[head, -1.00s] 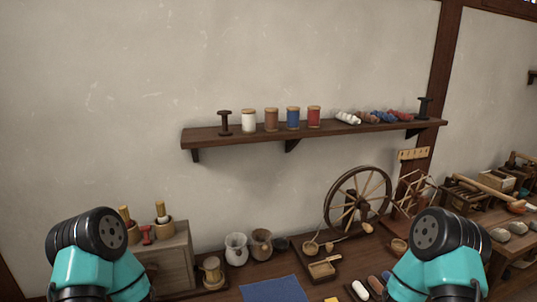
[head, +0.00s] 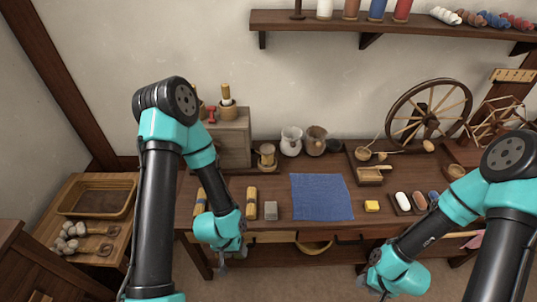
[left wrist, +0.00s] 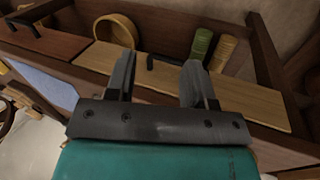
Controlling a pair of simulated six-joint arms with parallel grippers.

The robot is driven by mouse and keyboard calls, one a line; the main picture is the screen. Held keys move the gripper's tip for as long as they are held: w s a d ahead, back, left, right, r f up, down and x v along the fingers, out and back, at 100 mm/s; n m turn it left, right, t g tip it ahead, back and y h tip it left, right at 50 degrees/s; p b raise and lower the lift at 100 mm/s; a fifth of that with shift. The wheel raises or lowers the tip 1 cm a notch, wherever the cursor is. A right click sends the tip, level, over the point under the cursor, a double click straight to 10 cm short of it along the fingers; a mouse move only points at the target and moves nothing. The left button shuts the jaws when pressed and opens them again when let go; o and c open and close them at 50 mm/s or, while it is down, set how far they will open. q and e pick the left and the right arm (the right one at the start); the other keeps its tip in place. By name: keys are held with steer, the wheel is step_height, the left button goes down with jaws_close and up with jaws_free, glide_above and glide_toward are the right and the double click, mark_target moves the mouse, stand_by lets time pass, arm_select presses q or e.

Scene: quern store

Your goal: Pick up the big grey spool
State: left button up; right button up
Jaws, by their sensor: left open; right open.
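I cannot make out a big grey spool in any view now. The wall shelf (head: 420,27) holds a white spool (head: 324,9), a brown one (head: 351,9), a blue one (head: 377,9) and a red one (head: 402,9), cut off by the top edge. My left gripper (head: 222,264) hangs low at the table's front edge, small in the head view. In the left wrist view its two fingers (left wrist: 158,76) are apart with nothing between them. My right gripper (head: 360,284) is low at the front right, open, apart from the things on the table.
The table (head: 310,235) bears a blue cloth (head: 321,196), a grey block (head: 270,210) and a spinning wheel (head: 429,112). In the left wrist view, a round wooden band (left wrist: 118,28), a green spool-like thing (left wrist: 201,44) and a tan one (left wrist: 222,53) stand beyond the fingers.

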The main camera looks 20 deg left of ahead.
arm_select(q)
steer(key=shift+o, duration=0.2)
steer(key=o, duration=0.9)
steer(key=shift+w, duration=0.1)
